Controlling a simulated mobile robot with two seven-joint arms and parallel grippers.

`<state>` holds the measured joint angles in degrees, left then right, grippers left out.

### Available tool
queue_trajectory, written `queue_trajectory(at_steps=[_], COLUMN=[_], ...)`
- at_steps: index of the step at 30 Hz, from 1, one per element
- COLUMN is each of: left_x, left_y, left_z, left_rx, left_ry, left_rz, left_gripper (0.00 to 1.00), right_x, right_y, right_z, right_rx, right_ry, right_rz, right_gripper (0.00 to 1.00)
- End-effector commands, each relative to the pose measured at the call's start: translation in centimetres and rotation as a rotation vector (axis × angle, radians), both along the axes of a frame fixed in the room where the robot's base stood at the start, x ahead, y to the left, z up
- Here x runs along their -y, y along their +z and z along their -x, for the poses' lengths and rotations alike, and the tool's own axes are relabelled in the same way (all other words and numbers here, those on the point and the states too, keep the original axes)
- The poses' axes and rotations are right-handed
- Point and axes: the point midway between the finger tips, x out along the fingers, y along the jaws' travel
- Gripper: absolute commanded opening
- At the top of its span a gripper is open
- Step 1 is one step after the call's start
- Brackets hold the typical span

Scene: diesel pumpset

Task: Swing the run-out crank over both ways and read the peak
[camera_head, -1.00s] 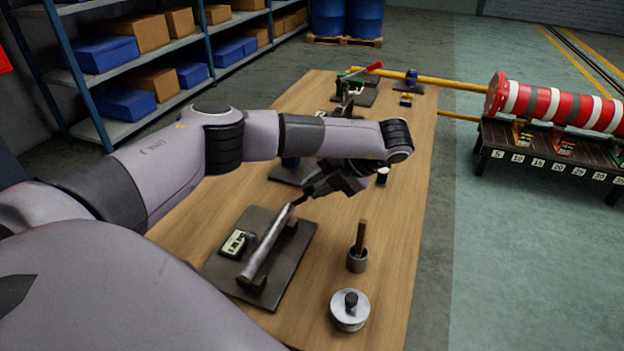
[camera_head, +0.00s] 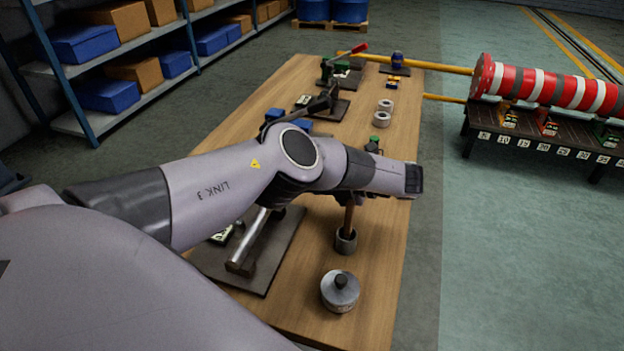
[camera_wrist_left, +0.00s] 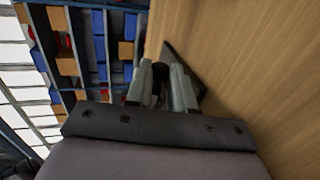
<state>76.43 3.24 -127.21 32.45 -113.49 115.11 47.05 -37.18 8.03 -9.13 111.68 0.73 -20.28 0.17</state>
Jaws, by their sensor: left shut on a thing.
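The run-out stand is a dark plate (camera_head: 275,260) on the bench, with a grey shaft (camera_head: 250,240) lying on blocks. A small pale readout (camera_head: 222,235) beside the shaft is partly covered by my left arm, and its figures cannot be read. The shaft's far end is hidden behind my forearm. In the left wrist view, my left gripper (camera_wrist_left: 160,80) is shut on a small dark piece (camera_wrist_left: 159,87) between its fingers, apparently the run-out crank. A dark plate (camera_wrist_left: 180,58) shows beyond the fingers. My right gripper is not in view.
Pale rings (camera_head: 384,106) and dark fixtures (camera_head: 338,108) sit farther back. A striped red roll (camera_head: 545,88) lies beyond the bench's right edge.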

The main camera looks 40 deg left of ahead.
Motion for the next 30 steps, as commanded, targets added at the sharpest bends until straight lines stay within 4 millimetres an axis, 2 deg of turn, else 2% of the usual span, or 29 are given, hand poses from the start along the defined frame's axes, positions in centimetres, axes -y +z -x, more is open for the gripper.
queue_trajectory(at_steps=[15, 16, 18, 30], left_x=[0.01, 0.01, 0.01, 0.02], left_y=[-0.19, -0.18, -0.15, 0.01], left_z=[0.15, 0.14, 0.12, 0.00], left_rx=[-0.008, -0.007, -0.007, -0.003], left_ry=[0.005, 0.005, 0.004, 0.001], left_rz=[-0.010, -0.010, -0.010, -0.011], left_gripper=[0.00, 0.32, 0.48, 0.48], right_x=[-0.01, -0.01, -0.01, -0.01], right_y=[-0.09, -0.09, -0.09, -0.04], right_z=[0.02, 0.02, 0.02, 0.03], right_rx=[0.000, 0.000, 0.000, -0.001], right_ry=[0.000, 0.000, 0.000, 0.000], right_rz=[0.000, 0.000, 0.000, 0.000], right_gripper=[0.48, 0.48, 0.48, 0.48])
